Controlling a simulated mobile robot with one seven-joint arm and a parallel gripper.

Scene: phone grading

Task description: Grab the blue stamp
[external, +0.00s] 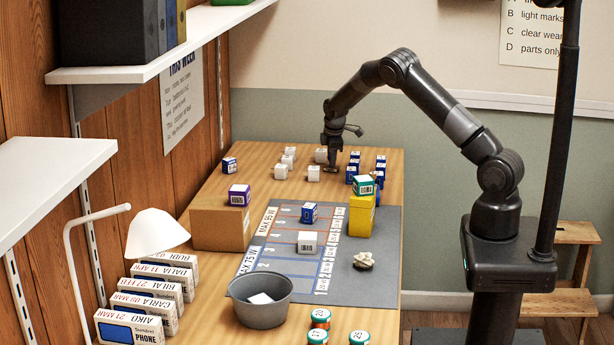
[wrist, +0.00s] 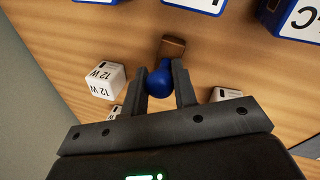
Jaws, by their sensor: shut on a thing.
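The blue stamp has a round blue handle (wrist: 160,80) and a brown block (wrist: 172,47) at its end, seen in the wrist view. My gripper (wrist: 166,82) is shut on the blue handle, one finger on each side. In the external view my gripper (external: 331,170) is low over the far part of the table, among small boxes. The stamp cannot be made out there. Whether the stamp touches the table is not clear.
White cubes (wrist: 102,80) lie close to my gripper on both sides. Blue-and-white boxes (wrist: 292,18) stand just beyond the stamp. In the external view a grey mat (external: 365,285), a cardboard box (external: 218,228) and a grey bowl (external: 262,312) are nearer the front.

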